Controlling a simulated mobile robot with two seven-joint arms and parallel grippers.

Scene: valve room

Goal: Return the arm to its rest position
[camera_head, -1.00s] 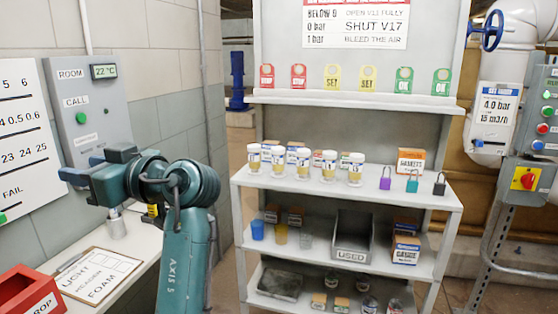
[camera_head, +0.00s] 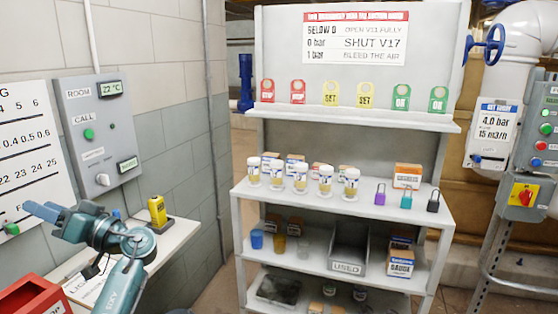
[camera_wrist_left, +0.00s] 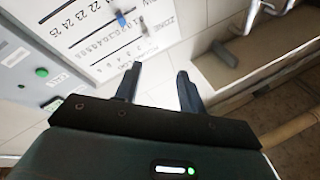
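My left gripper (camera_head: 42,211) is at the lower left of the head view, on my teal left arm (camera_head: 124,280). It points left, in front of the lower edge of the wall chart. In the left wrist view its two dark fingers (camera_wrist_left: 160,70) stand apart with nothing between them, so it is open and empty. The wall chart (camera_wrist_left: 100,28) shows beyond the fingers, with a blue slider on it. My right gripper is in neither view.
The grey call box (camera_head: 95,115) is on the wall above my arm. A red bin (camera_head: 32,300) and a yellow device (camera_head: 157,212) are on the white side bench (camera_head: 180,238). The shelf rack (camera_head: 340,200) with jars and padlocks stands right of the arm.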

